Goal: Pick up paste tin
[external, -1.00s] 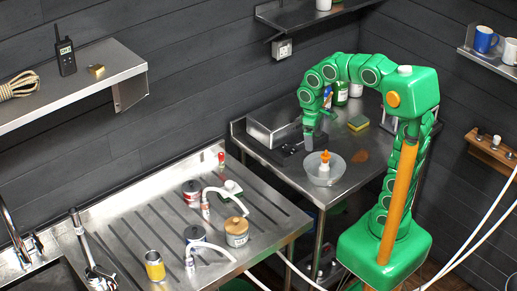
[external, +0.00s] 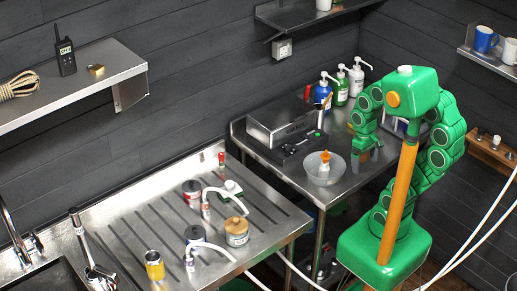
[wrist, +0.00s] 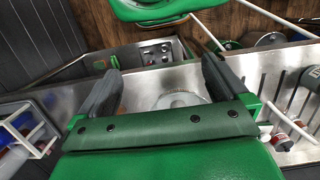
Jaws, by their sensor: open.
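I cannot tell for sure which vessel is the paste tin. On the ribbed steel drainboard stand a yellow tin (external: 154,266), a red-and-white tin with a dark top (external: 192,194) and a jar with a tan lid (external: 236,232). My gripper (external: 366,158) is over the back steel table, just right of a clear bowl (external: 323,178), well away from these tins. In the wrist view my gripper (wrist: 160,60) has its two dark fingers wide apart with nothing held. The bowl (wrist: 180,99) shows below, between the fingers.
The bowl holds an orange-topped white bottle (external: 325,163). A grey machine (external: 288,130) sits at the table's left, with several pump bottles (external: 340,88) behind. White hoses curve over the drainboard by the tins. A shelf (external: 75,90) juts out at upper left.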

